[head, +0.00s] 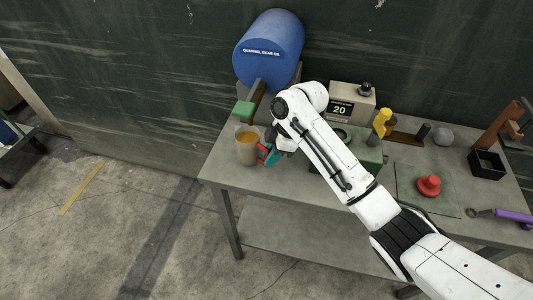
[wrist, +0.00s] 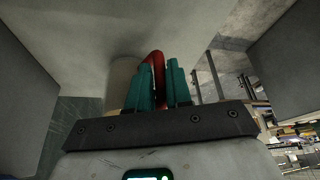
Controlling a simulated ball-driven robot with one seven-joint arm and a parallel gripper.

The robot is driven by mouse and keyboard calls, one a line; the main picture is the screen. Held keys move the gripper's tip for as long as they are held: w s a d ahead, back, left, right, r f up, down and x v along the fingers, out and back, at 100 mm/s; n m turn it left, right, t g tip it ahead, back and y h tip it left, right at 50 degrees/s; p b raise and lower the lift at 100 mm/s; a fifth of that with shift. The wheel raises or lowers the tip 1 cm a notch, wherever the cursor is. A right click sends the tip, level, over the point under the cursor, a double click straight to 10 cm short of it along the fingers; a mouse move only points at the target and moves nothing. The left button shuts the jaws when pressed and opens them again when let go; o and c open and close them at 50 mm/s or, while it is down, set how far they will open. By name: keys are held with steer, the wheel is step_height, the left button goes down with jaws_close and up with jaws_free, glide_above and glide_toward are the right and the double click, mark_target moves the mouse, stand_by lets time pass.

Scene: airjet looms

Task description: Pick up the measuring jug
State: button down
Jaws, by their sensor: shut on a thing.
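The measuring jug (head: 247,147) is a clear vessel with amber liquid and a red handle. It is upright at the left end of the grey workbench (head: 225,174). My gripper (head: 269,155) is at the right side of the jug, with its teal fingers shut on the red handle. In the wrist view the red handle (wrist: 158,75) shows between the two teal fingers (wrist: 160,88), and part of the jug's pale body (wrist: 121,82) shows behind them. I cannot tell whether the jug's base touches the bench.
A blue drum (head: 269,48) lies on a stand behind the jug, with a green block (head: 243,108) near it. A box with a display (head: 352,101), a yellow-topped item (head: 382,121), a red knob (head: 429,185) and a black bin (head: 487,165) stand to the right. Open floor lies left.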

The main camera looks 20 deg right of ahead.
steer(key=s+a+r+b, duration=0.2)
steer(key=s+a+r, duration=0.1)
steer(key=s+a, duration=0.7)
steer(key=shift+s+a+r, duration=0.15)
steer(key=shift+s+a, duration=0.15)
steer(key=shift+s, duration=2)
steer(key=c, duration=1.6)
jaws_free()
steer(key=shift+c, duration=0.2)
jaws_close()
